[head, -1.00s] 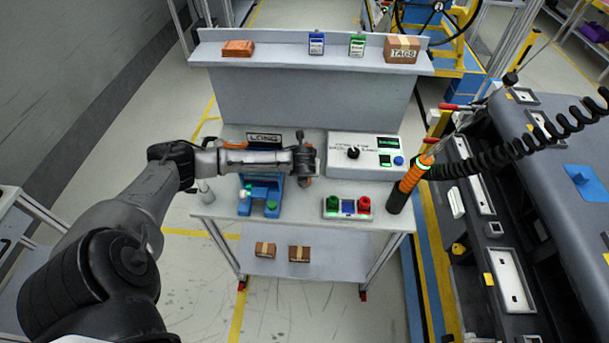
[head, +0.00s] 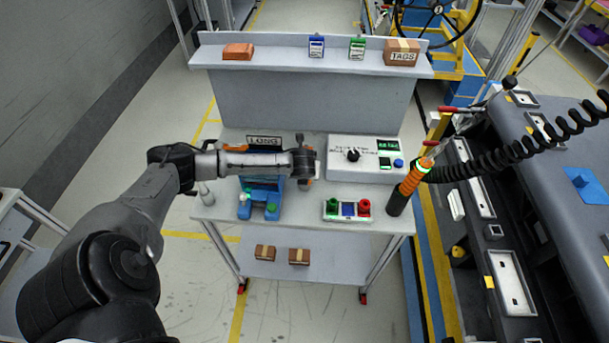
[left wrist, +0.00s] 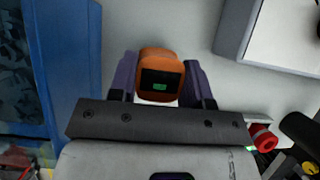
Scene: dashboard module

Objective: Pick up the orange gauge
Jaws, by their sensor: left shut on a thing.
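The orange gauge (left wrist: 160,62) has a dark face with a small green display and sits between the two fingers in the left wrist view. My left gripper (left wrist: 161,78) is shut on it, with a finger against each side. In the head view my left gripper (head: 304,170) points down over the middle of the workbench (head: 300,205), and it mostly hides the gauge. I cannot tell whether the gauge touches the bench top. My right gripper is not in view.
A blue fixture (head: 259,208) stands left of my gripper, below a LONG sign (head: 264,140). A white box with a knob (head: 366,172) is to the right. A red and green button box (head: 347,217) is at front right. An orange-ringed tool (head: 412,180) stands at the right edge.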

